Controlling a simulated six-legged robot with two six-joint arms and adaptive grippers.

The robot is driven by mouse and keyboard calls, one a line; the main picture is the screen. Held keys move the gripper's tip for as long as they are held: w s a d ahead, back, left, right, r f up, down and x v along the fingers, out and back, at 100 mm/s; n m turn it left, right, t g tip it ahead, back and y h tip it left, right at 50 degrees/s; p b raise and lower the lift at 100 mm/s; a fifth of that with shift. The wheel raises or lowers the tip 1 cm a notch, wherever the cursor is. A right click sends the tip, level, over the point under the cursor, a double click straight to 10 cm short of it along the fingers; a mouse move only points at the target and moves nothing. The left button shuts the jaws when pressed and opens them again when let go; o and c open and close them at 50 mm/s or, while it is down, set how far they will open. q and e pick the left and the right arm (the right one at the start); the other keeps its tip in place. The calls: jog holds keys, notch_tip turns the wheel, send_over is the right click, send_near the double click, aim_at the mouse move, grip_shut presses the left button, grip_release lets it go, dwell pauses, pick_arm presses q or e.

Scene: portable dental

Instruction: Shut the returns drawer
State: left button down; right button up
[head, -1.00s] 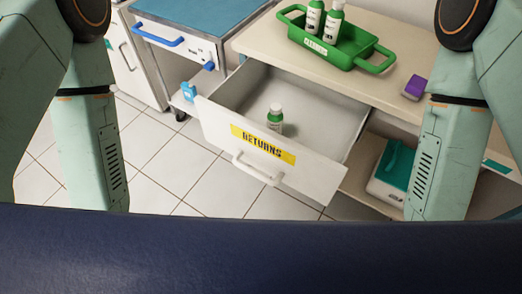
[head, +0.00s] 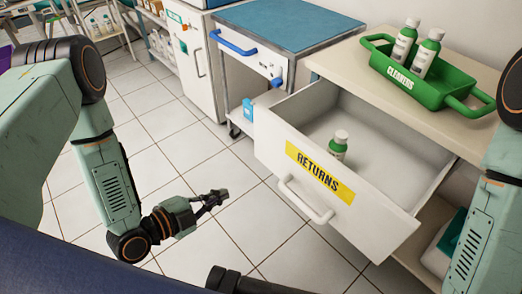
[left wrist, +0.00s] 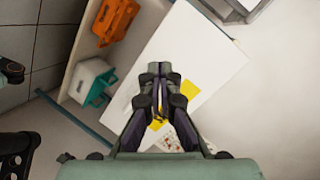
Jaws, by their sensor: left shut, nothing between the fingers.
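The white returns drawer (head: 375,213) stands pulled well out of the beige-topped cabinet. Its front has a yellow RETURNS label (head: 320,172) and a white bar handle (head: 305,200). My right gripper cannot be made out.
A green CLEANERS carrier (head: 440,92) with two bottles stands on the counter. A blue-topped cart (head: 290,28) stands left of the drawer. The tiled floor (head: 170,160) around the left gripper is clear. An orange object (left wrist: 115,20) shows in the left wrist view.

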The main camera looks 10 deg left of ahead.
pick_arm(q)
notch_tip(320, 180, up, 6)
jog(key=w+m+t+h, duration=0.1)
jog(key=m+t+h, duration=0.15)
jog(key=m, duration=0.35)
jog(key=m+b, duration=0.2)
jog(key=b, duration=0.3)
send_near(275, 142)
jog(key=x, duration=0.6)
jog(key=shift+w+d+f, duration=0.1)
jog(key=shift+w+d, duration=0.15)
jog(key=shift+w, duration=0.15)
